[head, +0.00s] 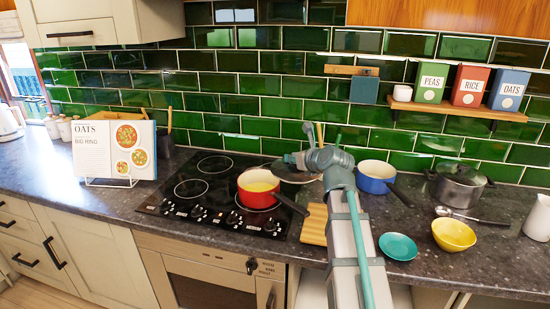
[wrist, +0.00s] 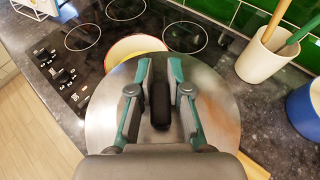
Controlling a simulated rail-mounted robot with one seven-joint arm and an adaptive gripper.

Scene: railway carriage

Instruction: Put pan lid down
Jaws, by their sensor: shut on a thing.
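The pan lid (wrist: 220,110) is a round metal disc with a black handle (wrist: 160,105), seen large in the wrist view. My gripper (wrist: 161,72) has its two fingers on either side of the handle and is shut on it. In the head view the lid (head: 285,173) shows partly, behind my gripper (head: 299,160), at the right rear of the hob. A red pan (head: 257,199) with a cream inside stands on the hob at the left of the lid. In the wrist view the lid overlaps part of the pan (wrist: 125,47).
A blue pot (head: 375,178) and a dark lidded pot (head: 457,187) stand to the right. A teal plate (head: 398,246), yellow bowl (head: 454,235) and wooden board (head: 314,226) are nearer the front. A white utensil pot (wrist: 262,62) stands close to the lid.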

